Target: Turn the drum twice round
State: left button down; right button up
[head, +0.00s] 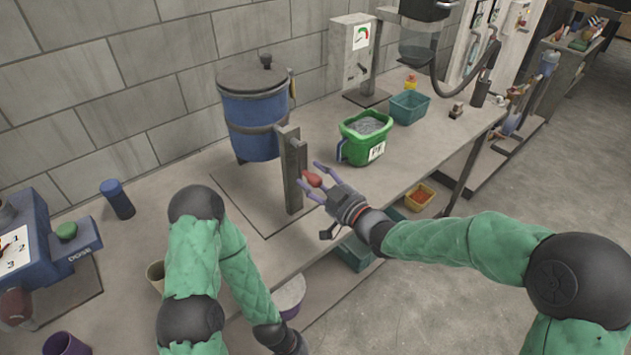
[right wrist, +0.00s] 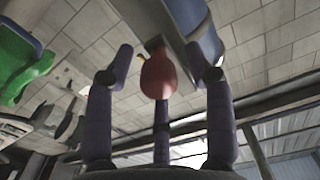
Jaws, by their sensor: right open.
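The blue drum (head: 253,112), with a grey lid, stands upright in a grey frame on the bench, by the wall. A grey post (head: 293,172) stands at its right front. A red knob (head: 313,179) sits beside the post; it also shows in the right wrist view as a red bulb (right wrist: 158,75) on a grey bar. My right gripper (head: 312,182) is open, its purple fingers spread around the knob with visible gaps in the right wrist view. My left arm bends down in front of the bench; its gripper is out of view.
A green tub (head: 365,140) of grey material stands right of the drum, with a teal bin (head: 409,107) behind it. A blue dosing machine (head: 45,250) and a dark blue cylinder (head: 117,199) stand at left. Bins sit below the bench (head: 215,170).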

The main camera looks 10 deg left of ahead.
jog(key=shift+c, duration=0.3)
grip_shut()
jog(key=shift+s+a+r+m, duration=0.15)
jog(key=shift+a+m, duration=0.05)
jog(key=shift+m, duration=0.2)
